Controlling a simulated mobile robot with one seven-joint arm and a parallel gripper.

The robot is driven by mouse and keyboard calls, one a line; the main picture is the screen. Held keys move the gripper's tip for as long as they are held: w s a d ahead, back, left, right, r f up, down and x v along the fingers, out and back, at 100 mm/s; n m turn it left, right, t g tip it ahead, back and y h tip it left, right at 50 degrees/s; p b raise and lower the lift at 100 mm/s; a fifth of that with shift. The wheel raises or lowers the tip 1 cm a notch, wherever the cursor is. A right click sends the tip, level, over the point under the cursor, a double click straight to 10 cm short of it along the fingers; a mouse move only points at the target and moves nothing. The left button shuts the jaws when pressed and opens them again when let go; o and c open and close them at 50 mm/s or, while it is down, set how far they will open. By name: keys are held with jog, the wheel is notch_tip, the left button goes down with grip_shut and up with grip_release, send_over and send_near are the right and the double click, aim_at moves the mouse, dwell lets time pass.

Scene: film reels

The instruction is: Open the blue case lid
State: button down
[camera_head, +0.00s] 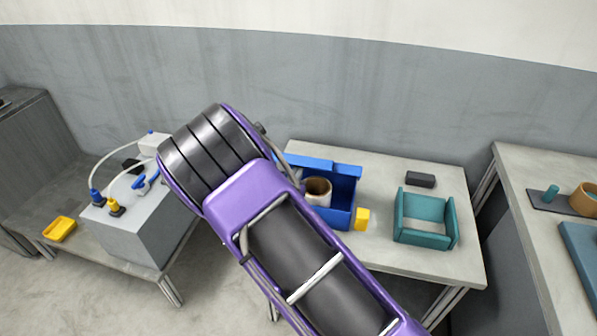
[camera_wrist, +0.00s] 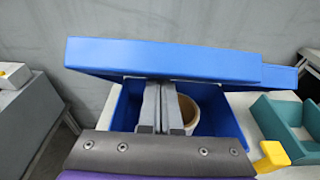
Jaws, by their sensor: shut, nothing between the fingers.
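The blue case (camera_head: 343,202) stands on the middle table, partly hidden behind my arm. Its blue lid (camera_head: 335,165) is raised at the back, and the inside shows. In the wrist view the lid (camera_wrist: 165,60) spans the top of the picture above the open case (camera_wrist: 215,120). A pale reel or roll (camera_wrist: 187,112) stands inside the case. My gripper (camera_wrist: 155,88) is shut and empty, its fingers over the case opening with the tips close under the lid. I cannot tell whether they touch it. The gripper is hidden in the head view.
A yellow block (camera_head: 362,218) sits at the case's right side. A teal open tray (camera_head: 424,236) and a small dark block (camera_head: 420,179) are further right on the table (camera_head: 390,256). A grey box with cables (camera_head: 140,225) stands on the left table. The right table holds other items.

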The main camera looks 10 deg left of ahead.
jog(key=shift+w+d+r, duration=0.1)
jog(key=shift+w+r, duration=0.15)
jog(key=shift+w, duration=0.35)
jog(key=shift+w+r, duration=0.25)
jog(key=shift+w, duration=0.35)
jog(key=shift+w+d+r, duration=0.1)
jog(key=shift+w+r, duration=0.15)
jog(key=shift+w, duration=0.35)
jog(key=shift+w+d+r+b, duration=0.1)
jog(key=shift+w+b, duration=0.25)
jog(key=shift+w, duration=0.75)
jog(key=shift+w+d+r+b, duration=0.1)
jog(key=shift+w+b, duration=0.2)
jog(key=shift+w, duration=0.75)
jog(key=shift+b+x, duration=0.85)
jog(key=shift+x, duration=0.5)
jog(key=shift+w+f, duration=0.15)
jog(key=shift+w, duration=0.5)
jog(key=f+p+v, duration=0.1)
jog(key=f+v, duration=0.1)
jog(key=v, duration=1.1)
jog(key=shift+s+f, duration=0.15)
jog(key=shift+s, duration=0.05)
